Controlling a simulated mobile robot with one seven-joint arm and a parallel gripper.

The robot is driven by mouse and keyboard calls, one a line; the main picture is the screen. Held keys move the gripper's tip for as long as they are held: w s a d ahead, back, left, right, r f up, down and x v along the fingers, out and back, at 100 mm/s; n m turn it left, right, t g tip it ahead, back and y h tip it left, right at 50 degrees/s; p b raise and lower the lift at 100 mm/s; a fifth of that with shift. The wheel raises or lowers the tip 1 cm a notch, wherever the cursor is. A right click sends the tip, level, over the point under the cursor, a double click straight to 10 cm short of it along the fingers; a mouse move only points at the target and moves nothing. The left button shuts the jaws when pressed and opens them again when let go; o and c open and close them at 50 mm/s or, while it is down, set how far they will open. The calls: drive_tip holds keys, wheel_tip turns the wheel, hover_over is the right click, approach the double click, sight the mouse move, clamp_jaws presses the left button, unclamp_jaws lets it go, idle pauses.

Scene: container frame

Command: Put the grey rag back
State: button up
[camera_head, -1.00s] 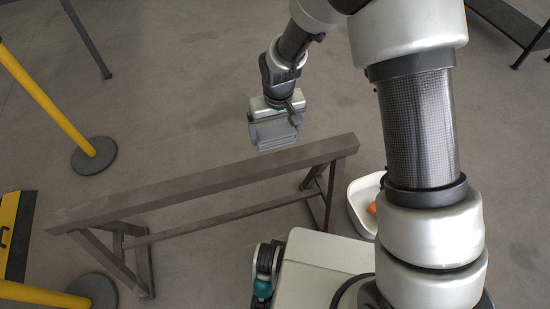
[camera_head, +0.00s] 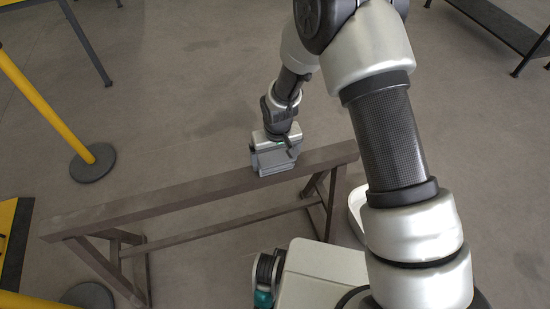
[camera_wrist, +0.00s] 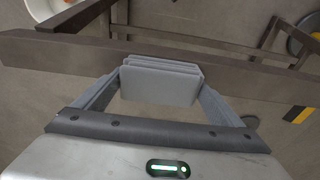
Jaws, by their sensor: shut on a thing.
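The grey rag (camera_wrist: 160,82) is a folded pad with several layers, held between the two fingers of my gripper (camera_wrist: 158,88) in the wrist view. In the head view my gripper (camera_head: 273,170) is at the top beam of the brown trestle (camera_head: 150,204), towards its right end. The rag's lower part (camera_head: 277,169) shows below the gripper there. In the wrist view the trestle beam (camera_wrist: 55,52) runs right behind the rag. I cannot tell whether the rag touches it.
A white tub (camera_head: 357,212) stands on the floor right of the trestle, partly hidden by my arm. Yellow posts on round grey bases (camera_head: 93,162) stand at the left. A dark table (camera_head: 495,25) is at the upper right. The floor behind the trestle is clear.

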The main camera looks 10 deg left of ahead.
drive_tip(key=shift+f, duration=0.25)
drive_tip(key=o, duration=0.8)
drive_tip(key=shift+r, duration=0.1)
drive_tip(key=shift+r, duration=0.1)
wheel_tip(320, 180, up, 12)
drive_tip(key=s+p, duration=0.1)
drive_tip(key=p, duration=0.1)
drive_tip(key=shift+d, duration=0.4)
wheel_tip(320, 180, up, 9)
drive_tip(key=m, duration=0.1)
hover_over(277, 161)
drive_tip(key=w+d, duration=0.1)
drive_tip(key=d, duration=0.4)
drive_tip(key=s+d+r+m+t, duration=0.2)
drive_tip(key=d+r, duration=0.6)
drive_tip(key=r, duration=0.1)
drive_tip(key=s+d+r+m+t, duration=0.2)
drive_tip(key=s+d+r+m, duration=0.1)
drive_tip(key=s+d+r, duration=0.8)
drive_tip(key=s+d, duration=0.2)
drive_tip(key=s, duration=0.2)
drive_tip(key=shift+s+d+r+h, duration=0.15)
drive_tip(key=shift+r+h, duration=0.05)
drive_tip(key=shift+h, duration=0.2)
